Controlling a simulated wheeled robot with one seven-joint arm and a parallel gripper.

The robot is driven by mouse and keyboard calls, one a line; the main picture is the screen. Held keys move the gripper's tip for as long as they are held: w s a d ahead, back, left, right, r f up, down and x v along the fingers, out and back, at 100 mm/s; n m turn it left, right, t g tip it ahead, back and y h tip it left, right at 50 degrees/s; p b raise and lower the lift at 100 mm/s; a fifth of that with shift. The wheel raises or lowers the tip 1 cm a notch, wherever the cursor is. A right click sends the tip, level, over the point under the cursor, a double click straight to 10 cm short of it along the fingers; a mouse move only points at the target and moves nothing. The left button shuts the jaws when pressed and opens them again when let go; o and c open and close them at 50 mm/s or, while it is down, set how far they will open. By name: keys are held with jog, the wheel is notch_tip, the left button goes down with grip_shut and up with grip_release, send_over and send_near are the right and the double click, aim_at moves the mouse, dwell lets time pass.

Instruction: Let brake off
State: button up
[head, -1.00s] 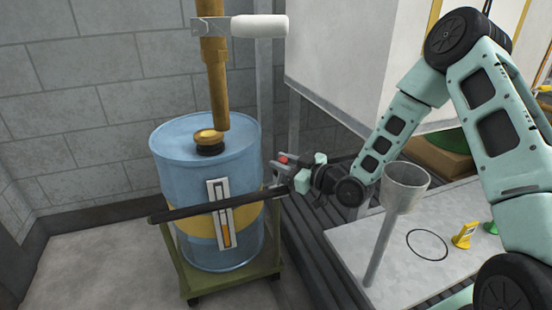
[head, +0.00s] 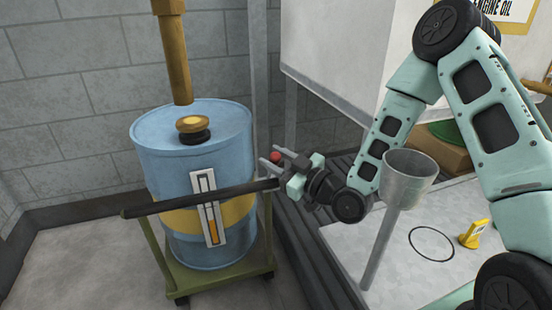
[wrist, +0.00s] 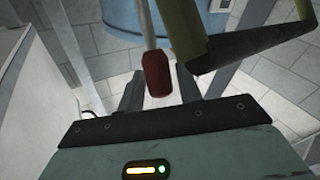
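A lever with a dark red grip (wrist: 157,73) hangs between my fingers in the wrist view, with its thin pale rod running upward. In the head view the red grip (head: 276,156) shows as a small red tip beside the cart's right end. My gripper (head: 272,162) is open around it; in the wrist view the two dark fingers (wrist: 160,88) stand on either side, and I cannot tell if either touches. The blue drum (head: 190,145) with a yellow band stands on an olive green cart (head: 222,278). The cart's black push bar (head: 150,208) passes close to my gripper.
A brown vertical pipe (head: 174,60) ends above the drum's brass cap (head: 194,124). A grey metal funnel (head: 408,172) on a post stands beside my arm. A white tank (head: 340,45) is behind. Bare floor (head: 90,260) lies left of the cart.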

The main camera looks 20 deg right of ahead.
jog(key=shift+o, duration=0.5)
jog(key=shift+r, duration=0.1)
notch_tip(320, 180, up, 10)
jog(key=p, duration=0.7)
